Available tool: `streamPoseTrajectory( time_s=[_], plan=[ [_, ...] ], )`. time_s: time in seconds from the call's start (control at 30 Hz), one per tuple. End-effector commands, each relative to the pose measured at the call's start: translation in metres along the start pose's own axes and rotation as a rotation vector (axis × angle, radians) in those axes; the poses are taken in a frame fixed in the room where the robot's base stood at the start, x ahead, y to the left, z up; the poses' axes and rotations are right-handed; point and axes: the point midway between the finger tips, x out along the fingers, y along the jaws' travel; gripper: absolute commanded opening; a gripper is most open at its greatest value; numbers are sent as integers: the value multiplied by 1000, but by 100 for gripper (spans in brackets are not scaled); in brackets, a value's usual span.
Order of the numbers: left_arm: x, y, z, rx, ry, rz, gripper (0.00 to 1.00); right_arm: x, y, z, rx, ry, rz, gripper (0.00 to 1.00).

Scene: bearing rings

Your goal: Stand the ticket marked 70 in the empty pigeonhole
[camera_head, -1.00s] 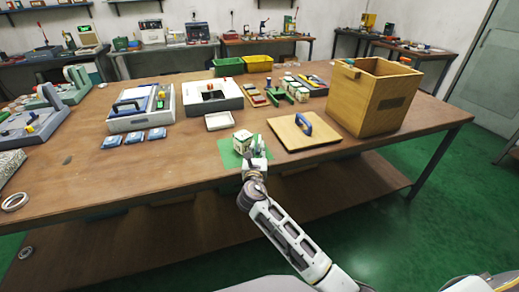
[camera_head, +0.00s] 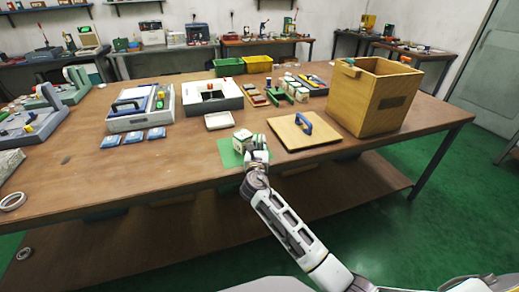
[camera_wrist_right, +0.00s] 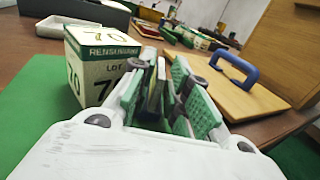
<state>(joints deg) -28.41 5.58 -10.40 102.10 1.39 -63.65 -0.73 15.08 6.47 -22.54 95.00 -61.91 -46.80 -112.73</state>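In the right wrist view, the carton (camera_wrist_right: 103,68) is just left of my right gripper's fingers (camera_wrist_right: 160,92), at most a small gap away. My right gripper (camera_head: 257,147) is low over the mat's right side. Its green-padded fingers are close together; something thin and pale shows between them, and I cannot tell if it is held or is a ticket. I cannot make out an empty pigeonhole. My left gripper is not in view.
A wooden board with a blue handle (camera_head: 304,124) lies right of the mat, before a tall wooden box (camera_head: 376,98). A small white tray (camera_head: 219,121) lies behind the mat. Several similar cartons (camera_head: 291,82) stand farther back. Bare tabletop lies left of the mat.

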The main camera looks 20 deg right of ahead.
Motion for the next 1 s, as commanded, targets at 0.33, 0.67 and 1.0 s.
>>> streamPoseTrajectory(
  time_s=[0.33,0.67,1.0],
  plan=[
    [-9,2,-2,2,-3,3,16,14,0,1,0,-1,0,18],
    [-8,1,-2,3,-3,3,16,13,0,1,0,-1,0,18],
    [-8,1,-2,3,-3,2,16,13,0,1,0,-1,0,0]
  ],
)
